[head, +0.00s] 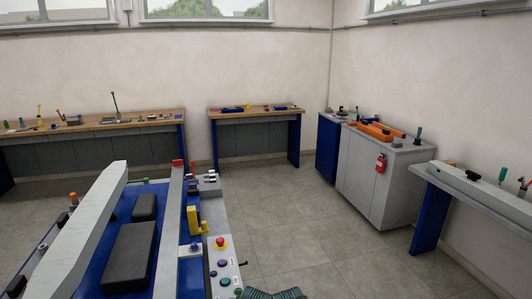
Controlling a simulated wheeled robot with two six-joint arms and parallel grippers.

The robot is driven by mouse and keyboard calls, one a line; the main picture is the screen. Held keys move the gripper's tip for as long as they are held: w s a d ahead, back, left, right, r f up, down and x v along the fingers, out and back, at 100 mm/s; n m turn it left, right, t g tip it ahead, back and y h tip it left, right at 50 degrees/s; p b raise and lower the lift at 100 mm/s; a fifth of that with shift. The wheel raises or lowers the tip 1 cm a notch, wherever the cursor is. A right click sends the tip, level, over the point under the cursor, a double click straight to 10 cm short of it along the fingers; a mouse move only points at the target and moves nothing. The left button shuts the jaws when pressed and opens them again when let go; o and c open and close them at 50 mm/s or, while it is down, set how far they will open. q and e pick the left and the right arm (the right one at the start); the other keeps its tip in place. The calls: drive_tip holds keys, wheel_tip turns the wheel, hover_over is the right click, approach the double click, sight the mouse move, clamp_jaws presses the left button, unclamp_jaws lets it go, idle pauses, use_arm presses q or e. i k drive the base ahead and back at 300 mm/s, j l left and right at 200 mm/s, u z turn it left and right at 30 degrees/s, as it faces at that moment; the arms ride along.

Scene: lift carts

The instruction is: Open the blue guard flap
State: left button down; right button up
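I cannot make out the blue guard flap for certain. A small blue piece (194,246) sits on a pale block at the right side of the lift cart, beside the control panel, and is too small to identify. The cart's grey control panel (228,262) carries a red mushroom button (220,242) and several coloured buttons. A yellow upright part (193,220) stands just behind the panel. Neither of my grippers can be recognised in the head view.
The lift cart has a blue deck (97,248) with black pads (129,258) and long grey beams. Wooden workbenches stand along the back wall, a grey cabinet (375,185) and grey bench (475,190) at the right. The tiled floor (310,235) between is clear.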

sight(194, 197)
drive_tip(key=l, duration=1.15)
drive_tip(key=i+l, duration=0.15)
drive_tip(key=l, duration=0.3)
drive_tip(key=i+l+u, duration=0.1)
drive_tip(key=l, duration=0.35)
drive_tip(key=i+l+u, duration=0.1)
drive_tip(key=l, duration=0.3)
drive_tip(key=i+l, duration=0.25)
drive_tip(key=i, duration=0.15)
drive_tip(key=i+l+u, duration=0.15)
drive_tip(key=i+l, duration=0.15)
drive_tip(key=i+u, duration=0.1)
drive_tip(key=i, duration=0.7)
drive_tip(key=i+l+u, duration=0.1)
drive_tip(key=i, duration=0.65)
drive_tip(key=i+j, duration=0.3)
drive_tip(key=i, duration=0.2)
drive_tip(key=i+j+u, duration=0.15)
drive_tip(key=i+j, duration=0.15)
drive_tip(key=i, duration=0.2)
drive_tip(key=i+j, duration=0.2)
drive_tip(key=j, duration=0.1)
